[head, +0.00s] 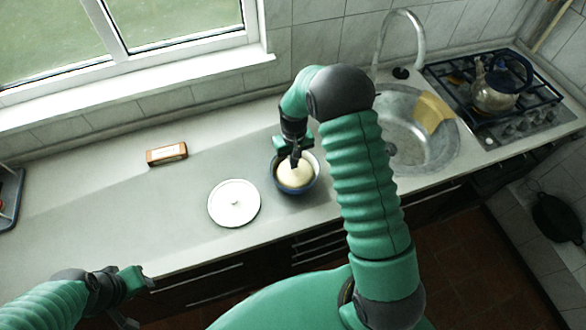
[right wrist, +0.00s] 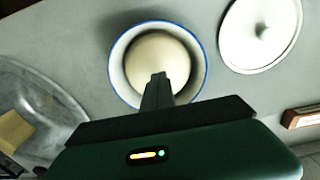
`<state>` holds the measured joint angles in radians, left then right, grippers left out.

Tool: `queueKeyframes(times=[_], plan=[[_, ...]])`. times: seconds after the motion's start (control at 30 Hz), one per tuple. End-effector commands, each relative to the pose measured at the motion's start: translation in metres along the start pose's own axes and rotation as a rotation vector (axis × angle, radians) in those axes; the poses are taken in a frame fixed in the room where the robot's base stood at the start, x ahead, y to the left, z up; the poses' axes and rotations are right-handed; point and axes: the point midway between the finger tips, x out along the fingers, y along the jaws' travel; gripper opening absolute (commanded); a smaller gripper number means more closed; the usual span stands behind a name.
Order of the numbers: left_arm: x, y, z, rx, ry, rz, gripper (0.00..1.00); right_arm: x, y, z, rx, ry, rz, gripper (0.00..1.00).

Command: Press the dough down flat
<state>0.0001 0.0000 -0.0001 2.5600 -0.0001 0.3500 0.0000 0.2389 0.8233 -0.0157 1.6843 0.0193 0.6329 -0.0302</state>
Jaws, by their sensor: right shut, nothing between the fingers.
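The pale dough (head: 295,174) sits in a blue-rimmed enamel pot (head: 318,178) on the counter. In the right wrist view the rounded dough (right wrist: 157,56) fills much of the pot (right wrist: 117,69). My right gripper (head: 294,162) is shut and empty, pointing down over the dough. In the right wrist view its fingertips (right wrist: 158,76) overlap the dough's near side; I cannot tell whether they touch it. My left gripper (head: 146,280) is at the lower left, near the counter's front edge, away from the pot; its finger opening is not clear.
A white lid (head: 234,204) with a knob lies left of the pot. A small brown box (head: 167,153) lies farther back. The sink (head: 405,145) and the stove with a kettle (head: 497,90) are to the right. The counter's left part is mostly clear.

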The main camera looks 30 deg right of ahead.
Motion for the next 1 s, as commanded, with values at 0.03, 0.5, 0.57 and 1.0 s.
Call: queueKeyframes(times=[0.03,0.5,0.57,1.0], plan=[[0.000,0.000,0.000,0.000,0.000,0.000,0.36,0.000,0.001,0.000,0.001,0.000,0.000,0.00],[0.001,0.000,0.000,0.000,0.000,0.000,0.36,0.002,0.001,0.000,0.001,0.000,0.000,0.00],[0.002,0.000,0.001,0.000,0.000,0.000,0.36,0.003,0.000,0.000,0.001,0.000,0.000,0.00],[0.007,0.000,0.002,0.000,0.000,0.000,0.36,0.011,0.001,0.000,0.001,0.000,0.000,0.00]])
